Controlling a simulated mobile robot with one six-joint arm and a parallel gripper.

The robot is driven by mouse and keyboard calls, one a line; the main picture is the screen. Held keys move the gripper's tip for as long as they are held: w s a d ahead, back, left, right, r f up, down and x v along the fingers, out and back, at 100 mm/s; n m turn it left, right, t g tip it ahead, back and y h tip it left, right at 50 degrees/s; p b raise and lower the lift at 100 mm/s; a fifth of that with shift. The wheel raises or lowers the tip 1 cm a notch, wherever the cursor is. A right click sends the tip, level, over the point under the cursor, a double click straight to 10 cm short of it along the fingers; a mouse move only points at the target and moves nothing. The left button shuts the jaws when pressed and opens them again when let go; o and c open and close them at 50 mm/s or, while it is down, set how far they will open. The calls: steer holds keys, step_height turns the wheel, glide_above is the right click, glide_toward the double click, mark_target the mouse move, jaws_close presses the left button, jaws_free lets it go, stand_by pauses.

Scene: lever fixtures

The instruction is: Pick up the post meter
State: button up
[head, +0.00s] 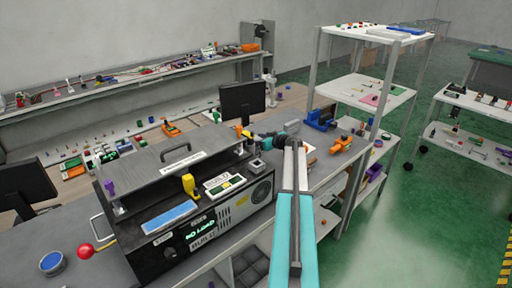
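I cannot tell for sure which object is the post meter; none carries a readable label with that name. My gripper (258,138) is small and dark there, among small parts. Its fingers are too small to read, and no held object can be made out.
A red-knobbed lever (85,250) sticks out at the machine's left. A monitor (242,101) stands behind it. A blue vise (320,119) and an orange part (341,143) lie right of my wrist.

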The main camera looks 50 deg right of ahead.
jaws_close()
steer(key=shift+r, duration=0.2)
stand_by(0.3)
steer(key=shift+r+b, duration=1.65)
steer(key=shift+r, duration=3.2)
